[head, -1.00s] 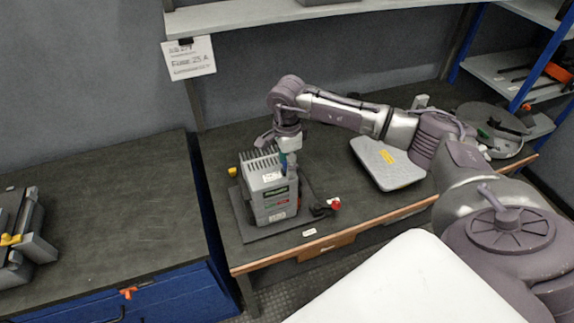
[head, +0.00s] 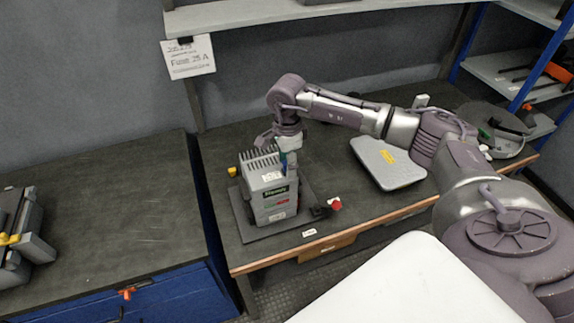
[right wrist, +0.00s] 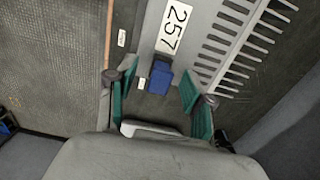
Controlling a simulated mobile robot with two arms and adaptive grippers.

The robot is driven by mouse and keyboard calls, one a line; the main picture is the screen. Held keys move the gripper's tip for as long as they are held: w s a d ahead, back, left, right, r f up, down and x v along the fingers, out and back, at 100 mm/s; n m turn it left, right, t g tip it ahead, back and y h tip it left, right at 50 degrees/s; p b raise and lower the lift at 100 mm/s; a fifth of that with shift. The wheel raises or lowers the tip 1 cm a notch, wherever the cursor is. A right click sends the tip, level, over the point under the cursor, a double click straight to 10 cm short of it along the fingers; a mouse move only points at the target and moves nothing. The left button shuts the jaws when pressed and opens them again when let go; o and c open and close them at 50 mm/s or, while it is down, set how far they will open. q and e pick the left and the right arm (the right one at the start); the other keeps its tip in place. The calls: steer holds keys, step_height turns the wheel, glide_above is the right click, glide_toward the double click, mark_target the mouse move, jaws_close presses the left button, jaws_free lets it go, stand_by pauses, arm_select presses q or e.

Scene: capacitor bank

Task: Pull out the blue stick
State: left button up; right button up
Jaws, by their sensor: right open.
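The blue stick (right wrist: 160,77) shows in the right wrist view as a short blue block at the grey device, beside a white label reading 257. My right gripper (right wrist: 158,88) is open, with one teal finger on each side of the blue stick and gaps between. In the head view my right gripper (head: 289,164) points down at the right side of the grey finned device (head: 272,202). The blue stick cannot be made out clearly there. My left gripper is not in view.
The device stands on a dark plate on the workbench (head: 225,150). A red-knobbed part (head: 335,204) lies to its right and a small yellow item (head: 232,171) to its left. A grey flat case (head: 386,163) lies under my right arm. A shelf (head: 270,14) spans above.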

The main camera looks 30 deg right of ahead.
jaws_close()
steer(key=shift+r, duration=0.15)
stand_by(0.4)
steer(key=shift+r+p, duration=1.8)
steer(key=shift+r, duration=1.1)
